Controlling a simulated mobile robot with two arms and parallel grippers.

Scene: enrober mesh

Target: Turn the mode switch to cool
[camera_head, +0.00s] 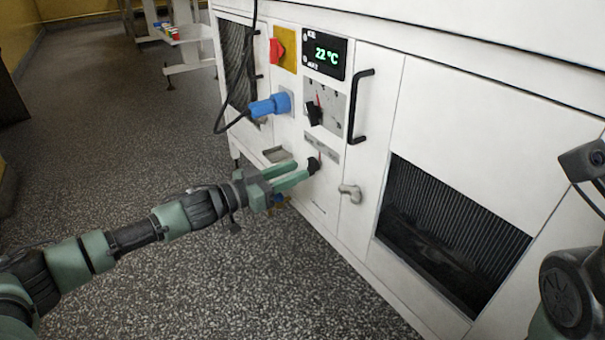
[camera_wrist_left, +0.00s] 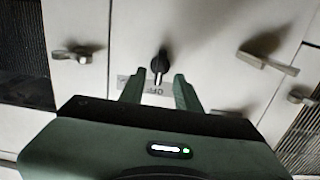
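The mode switch seems to be the lower small black knob (camera_head: 313,165) on the white cabinet's front, below a dial with a larger black knob (camera_head: 313,113). It also shows in the left wrist view (camera_wrist_left: 159,63), with a small label beneath it that is too blurred to read. My left gripper (camera_head: 301,169) reaches in from the left with its green fingers pointing at the knob. In the left wrist view the two fingers (camera_wrist_left: 158,82) are apart, with the knob just past their tips and between them. I cannot tell whether they touch it. My right gripper is not in view.
A display (camera_head: 325,55) reads 22 °C. A red switch (camera_head: 278,47) on yellow and a blue plug (camera_head: 270,106) with a cable lie left of the knobs. A black door handle (camera_head: 360,105) and grey latch (camera_head: 350,192) stick out at right. The floor in front is clear.

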